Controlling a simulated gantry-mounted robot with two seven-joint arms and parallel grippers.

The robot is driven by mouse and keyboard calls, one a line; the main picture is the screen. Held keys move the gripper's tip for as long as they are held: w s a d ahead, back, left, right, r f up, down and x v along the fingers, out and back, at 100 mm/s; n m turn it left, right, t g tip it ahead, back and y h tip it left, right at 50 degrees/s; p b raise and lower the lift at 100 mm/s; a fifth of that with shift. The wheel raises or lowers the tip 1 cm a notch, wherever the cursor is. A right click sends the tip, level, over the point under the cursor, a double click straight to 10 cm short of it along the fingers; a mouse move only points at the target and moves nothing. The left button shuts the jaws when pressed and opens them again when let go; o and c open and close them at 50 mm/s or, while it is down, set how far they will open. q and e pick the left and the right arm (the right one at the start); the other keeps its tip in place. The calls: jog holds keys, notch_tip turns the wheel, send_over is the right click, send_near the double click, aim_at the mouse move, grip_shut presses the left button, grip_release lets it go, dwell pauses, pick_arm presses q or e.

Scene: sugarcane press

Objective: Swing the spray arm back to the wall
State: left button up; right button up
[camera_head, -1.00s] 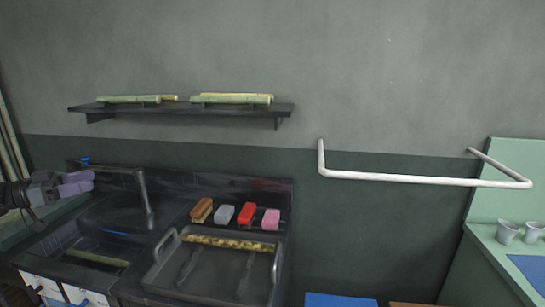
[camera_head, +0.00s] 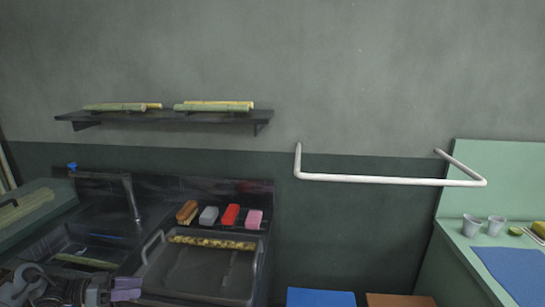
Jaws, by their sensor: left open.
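The spray arm (camera_head: 131,196) is a dark metal pipe above the sink (camera_head: 70,245) at the left. It runs right along the back from near a blue knob (camera_head: 72,167), then bends down. Its lower end hangs by the sink's right side. My left gripper (camera_head: 99,291) is at the bottom left, open, with purple fingers. It is in front of and below the spray arm in the picture, apart from it. My right gripper is out of view.
A grey tray (camera_head: 205,275) with a cane piece (camera_head: 212,243) stands right of the sink. Several coloured blocks (camera_head: 230,215) sit behind it. A shelf (camera_head: 165,117) holds cane above. A white rail (camera_head: 380,180) juts from the wall at right.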

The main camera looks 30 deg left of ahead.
pick_arm(q)
jog(key=s+d+f+m+g+p, duration=0.1)
jog(key=s+d+f+g+p, duration=0.15)
jog(key=d+f, duration=0.8)
jog(key=s+d+f+m+g+p, duration=0.1)
jog(key=s+d+f, duration=0.2)
jog(key=d+f, duration=0.8)
jog(key=s+d+r+y+p, duration=0.1)
jog(key=s+d+y, duration=0.1)
jog(key=d, duration=0.9)
jog(key=s+d+r+y+p, duration=0.1)
jog(key=s+d, duration=0.2)
jog(key=d, duration=0.8)
notch_tip(320, 180, up, 11)
jog(key=s+n+g+y, duration=0.1)
jog(key=n+y, duration=0.3)
jog(key=y, duration=0.1)
jog(key=s+a+r+g+y+p, duration=0.1)
jog(key=s+a+r+g+p, duration=0.1)
jog(key=s+a+g+p, duration=0.3)
notch_tip(320, 180, up, 36)
jog(key=s+d+t+p, duration=0.1)
jog(key=d+p, duration=0.1)
jog(key=p, duration=3.1)
jog(key=shift+d+r+p, duration=0.15)
jog(key=shift+d+p, duration=0.05)
jog(key=shift+p, duration=0.15)
